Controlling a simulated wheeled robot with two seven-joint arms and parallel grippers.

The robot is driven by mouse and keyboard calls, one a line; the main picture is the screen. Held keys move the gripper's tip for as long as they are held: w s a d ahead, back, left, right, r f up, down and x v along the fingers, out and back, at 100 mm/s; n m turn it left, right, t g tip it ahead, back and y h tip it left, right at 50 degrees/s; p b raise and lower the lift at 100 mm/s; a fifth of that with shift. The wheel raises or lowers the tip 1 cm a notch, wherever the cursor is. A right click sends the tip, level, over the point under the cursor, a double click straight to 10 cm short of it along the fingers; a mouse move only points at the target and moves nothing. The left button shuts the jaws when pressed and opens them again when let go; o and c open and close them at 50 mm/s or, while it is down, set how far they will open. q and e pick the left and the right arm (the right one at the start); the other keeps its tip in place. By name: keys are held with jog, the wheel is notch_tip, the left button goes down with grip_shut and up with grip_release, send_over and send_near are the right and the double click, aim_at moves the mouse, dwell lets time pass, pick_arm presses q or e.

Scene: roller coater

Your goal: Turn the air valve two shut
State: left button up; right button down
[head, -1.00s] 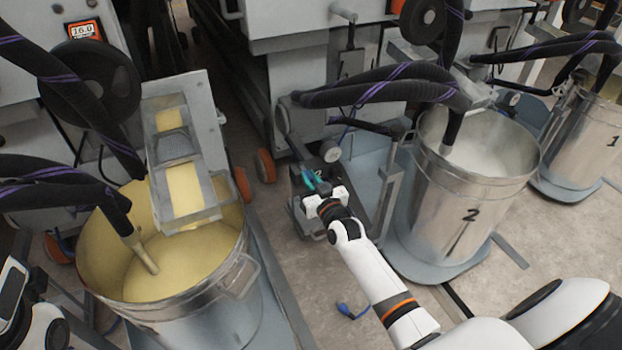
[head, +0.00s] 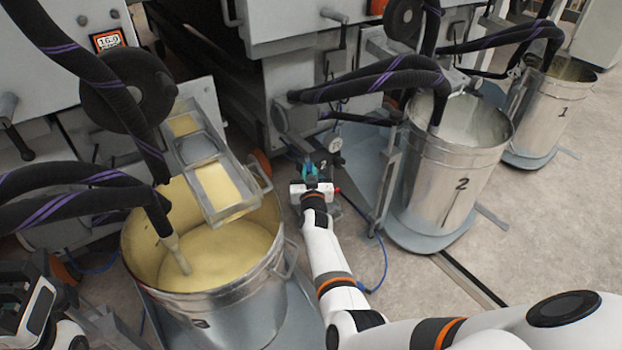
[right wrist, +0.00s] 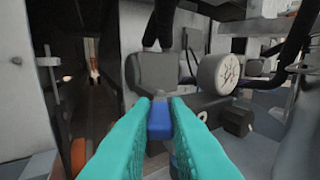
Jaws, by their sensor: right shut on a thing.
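The air valve two shows in the right wrist view as a blue handle (right wrist: 159,120) between my teal fingertips, in front of a grey block. My right gripper (right wrist: 160,108) is shut on this handle, one finger on each side. In the head view my right gripper (head: 310,172) is at the valve block marked 2, beside drum 2 (head: 455,185); the handle is mostly hidden there by the fingers. My left gripper (head: 35,305) is partly in view at the lower left edge, away from the valve; its fingers are not clear.
A round gauge (right wrist: 218,75) sits just right of the handle. A drum of yellow coating (head: 225,270) stands left of my right arm, under a tray (head: 215,185). Black hoses (head: 375,82) hang above. A blue air hose (head: 383,265) runs down to the floor right of my arm.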

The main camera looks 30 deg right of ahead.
jog(key=shift+a, duration=0.1)
dwell(0.3)
jog(key=c, duration=1.4)
grip_release()
